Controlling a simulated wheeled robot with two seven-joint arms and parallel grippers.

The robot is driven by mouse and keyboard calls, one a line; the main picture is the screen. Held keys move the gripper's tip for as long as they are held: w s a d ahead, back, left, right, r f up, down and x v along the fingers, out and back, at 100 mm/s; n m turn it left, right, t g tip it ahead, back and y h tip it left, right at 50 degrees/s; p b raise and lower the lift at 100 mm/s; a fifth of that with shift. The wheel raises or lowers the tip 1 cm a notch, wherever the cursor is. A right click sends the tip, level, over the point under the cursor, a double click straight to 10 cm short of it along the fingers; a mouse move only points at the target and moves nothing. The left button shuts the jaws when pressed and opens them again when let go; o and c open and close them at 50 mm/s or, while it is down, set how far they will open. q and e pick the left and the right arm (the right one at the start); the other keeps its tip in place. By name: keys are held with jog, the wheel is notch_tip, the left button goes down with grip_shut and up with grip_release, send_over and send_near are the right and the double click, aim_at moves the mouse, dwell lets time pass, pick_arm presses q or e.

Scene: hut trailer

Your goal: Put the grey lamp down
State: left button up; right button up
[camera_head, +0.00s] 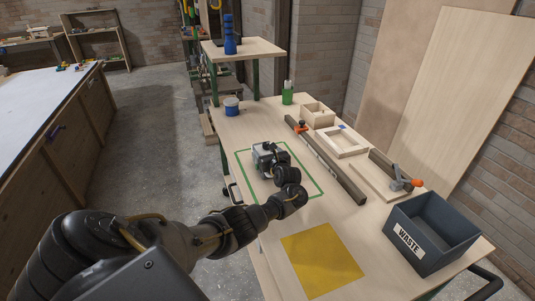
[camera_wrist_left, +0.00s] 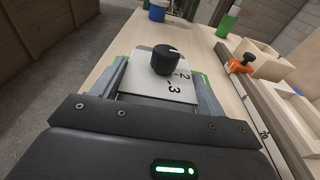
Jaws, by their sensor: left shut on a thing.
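The grey lamp (camera_wrist_left: 150,87) shows in the left wrist view as a pale grey box with a black knob and printed numbers on its top face. My left gripper (camera_head: 266,161) is shut on it, with a finger on each side. In the head view the lamp (camera_head: 262,158) is partly hidden by the gripper. It is over the green rectangle outline (camera_head: 308,177) on the wooden bench (camera_head: 235,140). I cannot tell whether its underside touches the bench. My right gripper is not in view.
A yellow square (camera_head: 322,259) lies nearer me, with a dark WASTE bin (camera_head: 432,232) at its right. A long rail (camera_head: 330,163) with orange-handled clamps, wooden boxes (camera_head: 318,114), a blue tin (camera_head: 231,106) and a green bottle (camera_head: 287,93) stand around.

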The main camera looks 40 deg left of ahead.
pick_arm(q)
jog(key=o, duration=1.8)
jog(key=shift+f, duration=0.1)
jog(key=p+v, duration=0.4)
jog(key=v, duration=0.8)
jog(key=shift+p, duration=0.4)
jog(key=shift+s, duration=0.1)
